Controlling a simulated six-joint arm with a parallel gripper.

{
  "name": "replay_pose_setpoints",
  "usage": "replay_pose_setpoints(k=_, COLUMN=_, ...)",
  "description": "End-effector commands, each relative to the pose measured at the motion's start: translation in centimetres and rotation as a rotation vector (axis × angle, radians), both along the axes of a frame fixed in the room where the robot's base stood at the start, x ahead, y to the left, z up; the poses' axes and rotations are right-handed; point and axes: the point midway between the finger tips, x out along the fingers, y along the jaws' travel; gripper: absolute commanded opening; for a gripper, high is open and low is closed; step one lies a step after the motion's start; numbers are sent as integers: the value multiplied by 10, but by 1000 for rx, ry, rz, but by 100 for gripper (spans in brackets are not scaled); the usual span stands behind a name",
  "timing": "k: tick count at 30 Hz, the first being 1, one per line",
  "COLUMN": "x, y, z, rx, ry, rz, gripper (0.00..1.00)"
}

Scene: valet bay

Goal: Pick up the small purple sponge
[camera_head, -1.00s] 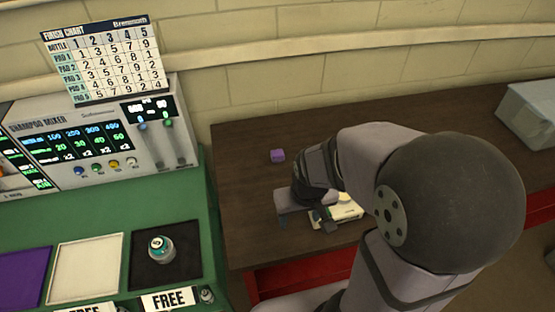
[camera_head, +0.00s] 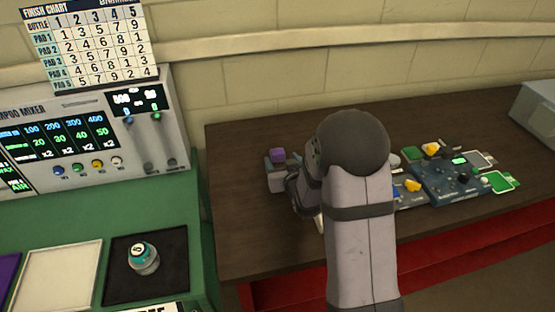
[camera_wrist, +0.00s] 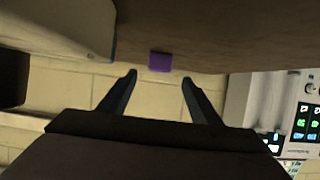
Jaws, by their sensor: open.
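The small purple sponge (camera_head: 278,155) is on the brown table near its left back part in the head view. My gripper (camera_head: 275,175) is just in front of it, at nearly the same place in the picture, and partly hidden by my own arm. In the wrist view the sponge (camera_wrist: 161,61) shows beyond the fingertips, roughly centred between them. My gripper (camera_wrist: 158,82) is open with two dark fingers apart and nothing between them. I cannot tell the exact gap between fingers and sponge.
A blue device (camera_head: 455,183) with yellow and green parts lies on the table's right. A grey bin (camera_head: 538,112) stands at far right. The shampoo mixer (camera_head: 100,135) and green counter with a small bottle (camera_head: 143,259) on a black pad are left. The table's back strip is clear.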

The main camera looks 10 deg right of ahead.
Motion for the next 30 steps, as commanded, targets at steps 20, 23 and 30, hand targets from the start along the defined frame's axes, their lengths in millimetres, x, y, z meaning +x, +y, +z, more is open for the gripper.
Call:
replay_pose_setpoints(k=20, x=24, y=-1, z=-9, rx=0, ry=3, rz=0, gripper=58)
replay_pose_setpoints(k=23, x=31, y=-1, z=-12, rx=0, ry=4, rz=0, gripper=58)
replay_pose_setpoints(k=30, x=54, y=-2, z=-22, rx=0, ry=3, rz=0, gripper=58)
